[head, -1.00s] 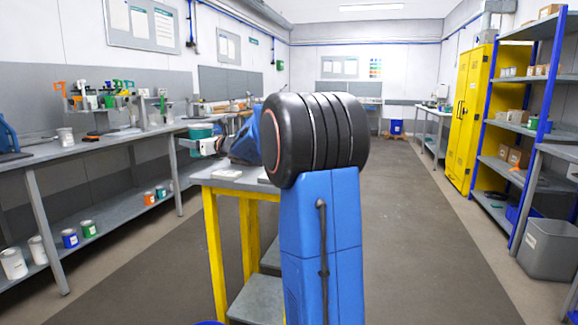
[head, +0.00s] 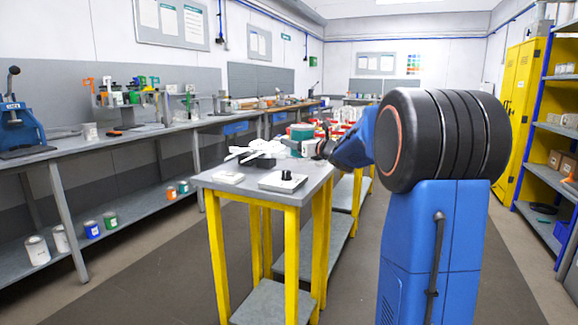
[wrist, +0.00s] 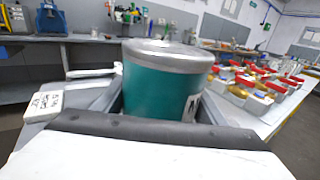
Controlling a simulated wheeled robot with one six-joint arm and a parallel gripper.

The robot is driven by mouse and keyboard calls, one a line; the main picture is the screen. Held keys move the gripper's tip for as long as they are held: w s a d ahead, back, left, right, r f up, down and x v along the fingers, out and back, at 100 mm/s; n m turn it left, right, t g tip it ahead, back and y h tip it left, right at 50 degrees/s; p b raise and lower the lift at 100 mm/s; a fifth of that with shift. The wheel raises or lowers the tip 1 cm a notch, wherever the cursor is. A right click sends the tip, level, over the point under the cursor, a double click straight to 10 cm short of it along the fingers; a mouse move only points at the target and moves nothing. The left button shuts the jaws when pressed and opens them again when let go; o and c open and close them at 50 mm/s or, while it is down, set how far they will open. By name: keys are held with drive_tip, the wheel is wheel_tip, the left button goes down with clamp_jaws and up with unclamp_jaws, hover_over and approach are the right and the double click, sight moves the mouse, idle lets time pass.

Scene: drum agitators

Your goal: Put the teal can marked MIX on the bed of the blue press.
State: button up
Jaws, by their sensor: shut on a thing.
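The teal can (head: 301,131) has a pale grey lid and shows large in the wrist view (wrist: 160,88). Part of a dark letter shows at its right edge there; the rest of the mark is hidden. My gripper (wrist: 162,100) is shut on the can, which looks upright. In the head view my gripper (head: 306,146) holds it near the far side of the yellow-legged table; I cannot tell its height above the top. The blue press (head: 20,122) stands on the left bench, well away from the can. Its flat dark bed (head: 26,152) looks clear.
The yellow-legged table (head: 225,178) carries a small box with a black knob (head: 283,181) and white items (head: 255,150). The left bench (head: 140,135) holds a pale cup (head: 89,132) near the press. Floor is open before the bench.

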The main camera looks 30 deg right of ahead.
drive_tip(key=f, duration=0.4)
drive_tip(key=shift+s+d, duration=0.1)
drive_tip(key=shift+d, duration=0.15)
drive_tip(key=shift+f, duration=1.85)
drive_tip(key=shift+f, duration=0.1)
drive_tip(key=o, duration=1.4)
drive_tip(key=shift+s, duration=0.15)
drive_tip(key=s, duration=0.7)
drive_tip(key=s+d, duration=0.1)
drive_tip(key=s, duration=0.3)
drive_tip(key=shift+s+d, duration=0.1)
drive_tip(key=shift+s, duration=0.2)
